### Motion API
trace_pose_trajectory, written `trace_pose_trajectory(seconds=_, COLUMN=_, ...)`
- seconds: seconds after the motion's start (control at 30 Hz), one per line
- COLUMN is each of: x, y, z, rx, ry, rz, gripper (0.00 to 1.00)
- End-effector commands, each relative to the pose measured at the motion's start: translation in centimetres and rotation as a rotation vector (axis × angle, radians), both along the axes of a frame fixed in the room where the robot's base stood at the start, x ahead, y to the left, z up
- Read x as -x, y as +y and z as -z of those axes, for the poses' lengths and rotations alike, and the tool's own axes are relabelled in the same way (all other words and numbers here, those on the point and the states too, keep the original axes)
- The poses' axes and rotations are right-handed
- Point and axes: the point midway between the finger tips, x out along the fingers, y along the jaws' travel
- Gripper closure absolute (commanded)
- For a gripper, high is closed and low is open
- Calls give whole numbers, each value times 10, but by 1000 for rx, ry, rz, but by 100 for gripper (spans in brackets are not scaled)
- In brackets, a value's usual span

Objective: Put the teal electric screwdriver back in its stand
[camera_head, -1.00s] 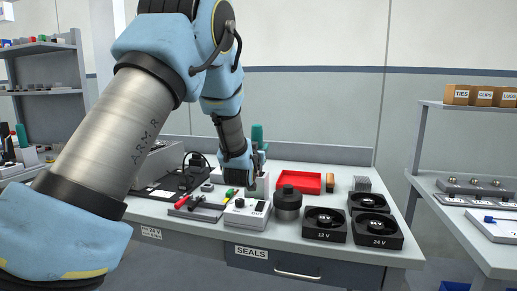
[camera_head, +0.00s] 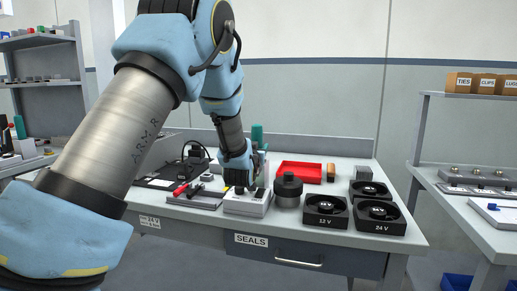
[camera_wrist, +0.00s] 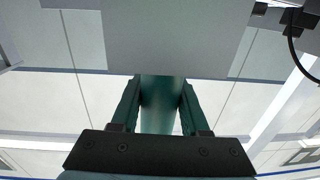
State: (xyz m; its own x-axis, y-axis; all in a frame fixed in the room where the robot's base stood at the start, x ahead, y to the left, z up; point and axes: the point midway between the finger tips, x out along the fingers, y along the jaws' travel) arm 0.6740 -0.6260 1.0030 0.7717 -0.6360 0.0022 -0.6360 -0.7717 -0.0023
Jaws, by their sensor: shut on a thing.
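The teal electric screwdriver (camera_head: 257,134) stands upright in my gripper (camera_head: 258,160) above the back of the bench. In the wrist view, my gripper's two fingers (camera_wrist: 160,105) are shut on its teal body (camera_wrist: 158,100), one on each side. A plain grey block (camera_wrist: 175,35), which looks like the stand, fills the top middle of that picture. The screwdriver meets its edge there. Whether its lower end is inside the stand or behind it is hidden. In the head view my wrist covers most of the stand.
A white box with buttons (camera_head: 247,203) and a dark round part (camera_head: 289,190) stand in front of my gripper. A red tray (camera_head: 299,172) lies to the right, with black holders (camera_head: 325,211) in front. A black cabled device (camera_head: 195,155) is at left.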

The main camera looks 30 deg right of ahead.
Motion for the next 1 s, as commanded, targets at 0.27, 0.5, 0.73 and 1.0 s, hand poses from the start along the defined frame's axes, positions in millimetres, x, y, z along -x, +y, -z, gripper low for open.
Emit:
trace_pose_trajectory(seconds=0.27, x=0, y=0, z=-2, rx=1, ry=-2, rz=0, gripper=41)
trace_pose_trajectory(seconds=0.5, x=0, y=0, z=-1, rx=1, ry=-1, rz=0, gripper=20)
trace_pose_trajectory(seconds=0.73, x=2, y=1, z=1, rx=-1, ry=2, rz=0, gripper=20)
trace_pose_trajectory(seconds=1.0, x=32, y=25, z=2, rx=0, ry=1, rz=1, gripper=20)
